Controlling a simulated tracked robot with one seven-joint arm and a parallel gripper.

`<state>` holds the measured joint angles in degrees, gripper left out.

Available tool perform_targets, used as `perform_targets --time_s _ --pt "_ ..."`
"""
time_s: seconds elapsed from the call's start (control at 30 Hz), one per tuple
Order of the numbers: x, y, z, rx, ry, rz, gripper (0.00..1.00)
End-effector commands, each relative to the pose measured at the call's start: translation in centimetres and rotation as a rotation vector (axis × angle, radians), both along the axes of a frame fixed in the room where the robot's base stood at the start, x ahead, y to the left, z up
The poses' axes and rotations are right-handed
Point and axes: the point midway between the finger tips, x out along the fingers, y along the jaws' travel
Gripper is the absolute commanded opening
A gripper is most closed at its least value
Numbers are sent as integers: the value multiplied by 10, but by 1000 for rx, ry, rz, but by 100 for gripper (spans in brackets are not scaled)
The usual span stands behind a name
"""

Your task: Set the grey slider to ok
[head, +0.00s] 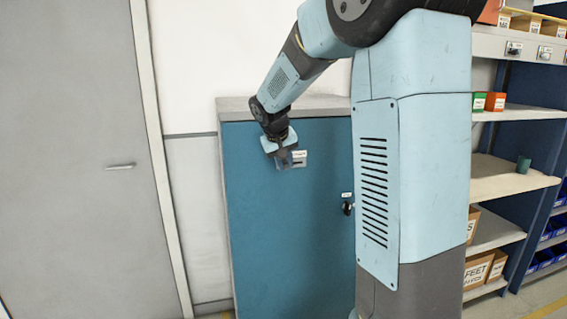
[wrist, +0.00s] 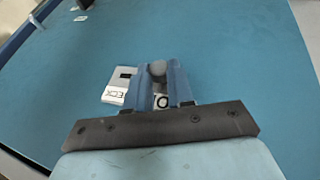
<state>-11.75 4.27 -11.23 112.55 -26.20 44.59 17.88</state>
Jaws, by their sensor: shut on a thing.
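The grey slider's knob (wrist: 157,69) is a small round grey piece between my fingertips in the wrist view. My gripper (wrist: 159,82) is shut on it, with a blue finger on each side. The slider's white plate (wrist: 122,78) shows to the left of the fingers, with a dark slot and lettering that ends in "ECK". Part of another label, with an "O", shows between the fingers; the rest is hidden. In the head view my gripper (head: 283,161) is at the upper part of the blue cabinet (head: 285,220), where the white plate (head: 299,158) shows beside it.
A small dark lock or knob (head: 347,208) with a label sits lower right on the cabinet door. A grey door (head: 75,160) stands at the left. Shelves (head: 510,180) with boxes and a green cup (head: 523,164) stand at the right. The cabinet front around the plate is clear.

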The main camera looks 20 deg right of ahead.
Motion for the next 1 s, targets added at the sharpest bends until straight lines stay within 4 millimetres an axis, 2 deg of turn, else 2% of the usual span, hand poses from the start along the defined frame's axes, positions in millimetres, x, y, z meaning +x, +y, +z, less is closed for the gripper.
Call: perform_targets --time_s 0.13,0.17,0.43,0.77,1.0 --pt "1 5 0 3 -2 7 0" --pt "1 5 0 3 -3 7 23" --pt "1 4 0 2 -1 6 49" --pt "-1 4 4 2 -2 4 49" --pt "-13 15 35 2 -5 5 49"
